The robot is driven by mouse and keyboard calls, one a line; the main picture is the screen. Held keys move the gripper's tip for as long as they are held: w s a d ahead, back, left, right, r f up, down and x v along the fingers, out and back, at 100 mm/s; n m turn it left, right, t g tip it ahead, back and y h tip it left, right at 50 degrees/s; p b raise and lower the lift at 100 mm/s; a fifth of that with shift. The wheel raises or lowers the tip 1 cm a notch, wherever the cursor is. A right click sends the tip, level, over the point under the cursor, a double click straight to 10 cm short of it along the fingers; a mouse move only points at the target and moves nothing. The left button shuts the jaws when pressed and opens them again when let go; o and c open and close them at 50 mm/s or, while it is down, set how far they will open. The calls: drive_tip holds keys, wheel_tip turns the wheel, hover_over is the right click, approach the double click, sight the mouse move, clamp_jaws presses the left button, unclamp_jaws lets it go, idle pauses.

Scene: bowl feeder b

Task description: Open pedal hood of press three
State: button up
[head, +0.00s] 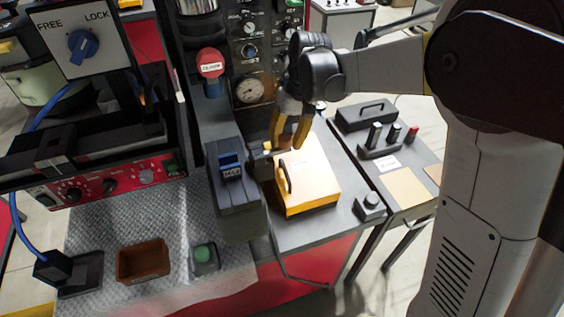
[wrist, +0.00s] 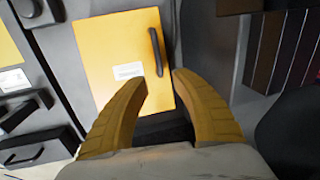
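A yellow box-like hood (head: 310,182) sits on the grey bench top right of centre in the head view and looks closed. It has a black bar handle (head: 286,180) along its left side and a small pale label. My gripper (head: 287,143) is above the hood's far left part, fingers pointing down. In the wrist view the hood (wrist: 112,40) fills the upper middle, with the handle (wrist: 156,50) just beyond the fingertips. My gripper (wrist: 161,78) is open, its two yellow fingers apart with nothing between them. I cannot read a press number on the hood.
A dark block with a blue switch (head: 231,168) stands close left of the hood. A black-handled box (head: 367,115) and several upright knobs (head: 391,135) are on the right table. A small black knob block (head: 369,206) sits at the hood's near right. A gauge panel (head: 251,90) rises behind.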

sight(282, 161)
drive_tip(key=f+b, duration=0.1)
drive_tip(key=f, duration=0.2)
drive_tip(key=a+f+b, duration=0.1)
drive_tip(key=f, duration=0.2)
drive_tip(key=shift+s+a+f, duration=0.15)
drive_tip(key=shift+s+f, duration=0.05)
drive_tip(key=shift+f, duration=0.15)
drive_tip(key=shift+c, duration=0.5)
clamp_jaws()
